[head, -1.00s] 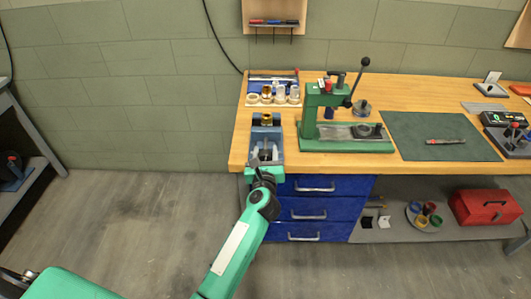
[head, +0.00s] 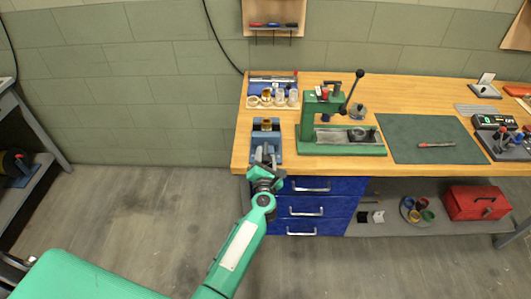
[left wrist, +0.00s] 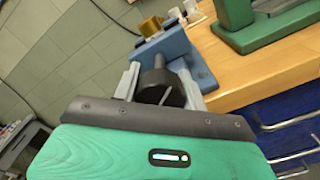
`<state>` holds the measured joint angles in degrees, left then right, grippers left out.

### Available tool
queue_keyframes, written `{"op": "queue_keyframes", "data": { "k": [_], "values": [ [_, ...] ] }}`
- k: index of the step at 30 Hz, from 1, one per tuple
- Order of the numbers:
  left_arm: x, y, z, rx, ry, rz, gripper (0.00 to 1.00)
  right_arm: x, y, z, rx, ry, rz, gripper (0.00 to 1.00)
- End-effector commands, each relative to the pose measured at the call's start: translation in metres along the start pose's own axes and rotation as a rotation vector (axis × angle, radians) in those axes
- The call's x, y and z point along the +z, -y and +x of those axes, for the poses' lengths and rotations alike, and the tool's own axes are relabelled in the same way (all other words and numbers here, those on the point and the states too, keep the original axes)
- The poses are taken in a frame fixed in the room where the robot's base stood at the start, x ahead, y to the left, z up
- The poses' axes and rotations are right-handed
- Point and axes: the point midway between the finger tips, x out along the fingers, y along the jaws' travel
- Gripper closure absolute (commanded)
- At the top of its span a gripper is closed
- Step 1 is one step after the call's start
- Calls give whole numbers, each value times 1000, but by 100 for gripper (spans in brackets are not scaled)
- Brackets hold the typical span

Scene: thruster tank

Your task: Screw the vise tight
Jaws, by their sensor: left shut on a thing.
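The blue-grey vise (head: 266,137) stands at the left front of the wooden workbench. A brass cylinder (head: 266,124) sits at its far end; it also shows in the left wrist view (left wrist: 150,27). My left gripper (head: 265,157) reaches the vise's near end from the front. In the left wrist view its fingers (left wrist: 158,86) are shut on the dark round screw handle (left wrist: 156,84), one finger on each side. The blue vise body (left wrist: 190,60) lies just beyond. The fingers partly hide the near end of the vise in the head view. My right gripper is not in view.
A green press (head: 320,125) with a lever stands right of the vise. Behind the vise is a tray of small cylindrical parts (head: 272,98). A dark green mat (head: 430,135) lies farther right. Blue drawers (head: 315,205) are below the bench edge.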

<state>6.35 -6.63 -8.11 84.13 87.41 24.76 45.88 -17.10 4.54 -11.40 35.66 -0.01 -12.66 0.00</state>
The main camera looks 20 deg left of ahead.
Motion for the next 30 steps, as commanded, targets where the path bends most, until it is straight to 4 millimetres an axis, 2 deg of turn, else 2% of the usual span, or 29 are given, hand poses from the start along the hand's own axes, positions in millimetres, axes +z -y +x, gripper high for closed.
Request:
{"op": "queue_keyframes", "data": {
  "k": [3, 15, 30],
  "values": [
    [2, -1, 0, -2, -2, 99, 80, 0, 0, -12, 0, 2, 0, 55],
    [0, 1, 0, -3, -1, 332, 80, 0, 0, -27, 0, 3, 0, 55],
    [-1, 2, 0, -2, 0, 393, 80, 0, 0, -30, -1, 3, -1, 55]
  ]
}}
